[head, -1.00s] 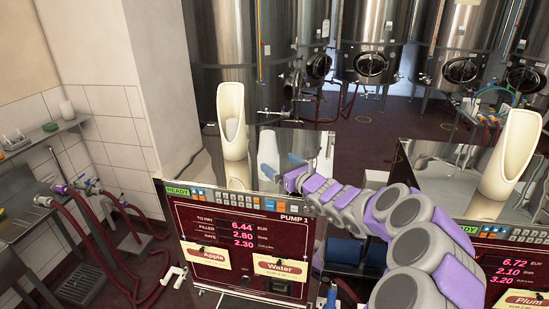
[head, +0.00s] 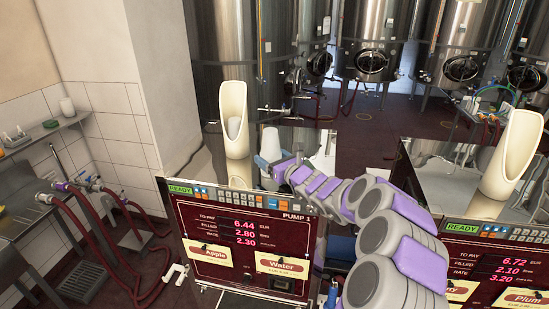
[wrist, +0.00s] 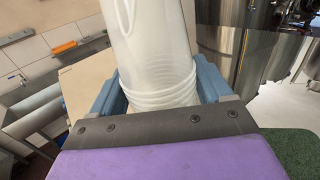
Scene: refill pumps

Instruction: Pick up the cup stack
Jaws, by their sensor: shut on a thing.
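The cup stack (wrist: 150,45) is white, with several nested rims showing at its near end in the wrist view. In the head view the cup stack (head: 270,141) stands roughly upright above the back of the Pump 1 cabinet. My gripper (wrist: 160,88) has its blue-grey fingers on both sides of the stack near the rims, shut on it. In the head view my gripper (head: 268,168) is partly hidden by the arm and the pump panel. I cannot tell whether the stack touches a surface.
The Pump 1 panel (head: 245,235) stands in front of the gripper. A tall cream scoop-shaped holder (head: 233,105) is just left of the stack. A second holder (head: 512,150) and pump panel (head: 500,268) stand at right. Steel tanks (head: 370,45) line the back.

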